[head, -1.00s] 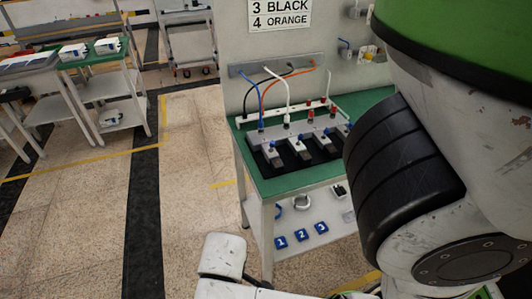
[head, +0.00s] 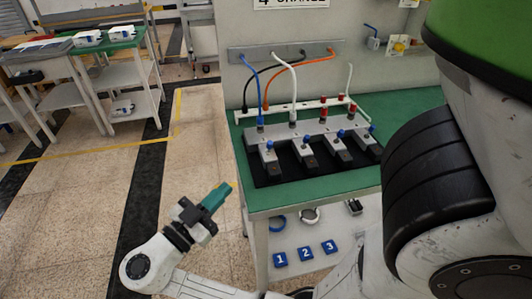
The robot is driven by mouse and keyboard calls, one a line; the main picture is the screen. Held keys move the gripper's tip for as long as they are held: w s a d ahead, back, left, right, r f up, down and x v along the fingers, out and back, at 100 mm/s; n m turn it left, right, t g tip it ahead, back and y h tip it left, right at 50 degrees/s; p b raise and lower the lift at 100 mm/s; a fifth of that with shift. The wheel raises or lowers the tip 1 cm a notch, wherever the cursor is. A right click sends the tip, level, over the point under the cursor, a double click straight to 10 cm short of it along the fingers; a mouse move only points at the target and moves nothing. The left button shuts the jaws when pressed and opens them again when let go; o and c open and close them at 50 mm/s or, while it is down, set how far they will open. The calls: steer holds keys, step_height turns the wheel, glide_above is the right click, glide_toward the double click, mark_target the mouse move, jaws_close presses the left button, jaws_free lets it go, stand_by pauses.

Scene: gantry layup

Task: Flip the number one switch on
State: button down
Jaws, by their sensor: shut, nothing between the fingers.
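A grey switch unit (head: 300,135) stands on a black mat on the green-topped bench. Its several grey lever switches sit side by side, with blue knobs and dark front ends. The leftmost switch (head: 268,155) is nearest to my arm. I cannot read a number on any switch, or tell whether each is on or off.
Blue, orange, white and black cables rise to a wall strip (head: 280,52) behind the switches. Blue tags numbered 1 (head: 280,259), 2 (head: 305,254) and 3 (head: 329,247) lie on the lower shelf. The bench's front edge (head: 310,198) lies near my arm. Open floor is at left.

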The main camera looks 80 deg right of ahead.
steer(key=p, duration=0.4)
glide_toward(268, 146)
steer(key=x, duration=0.5)
steer(key=shift+d, duration=0.2)
steer(key=shift+x, duration=0.75)
steer(key=shift+d+f, duration=0.1)
steer(key=shift+d, duration=0.05)
steer(key=shift+n, duration=0.3)
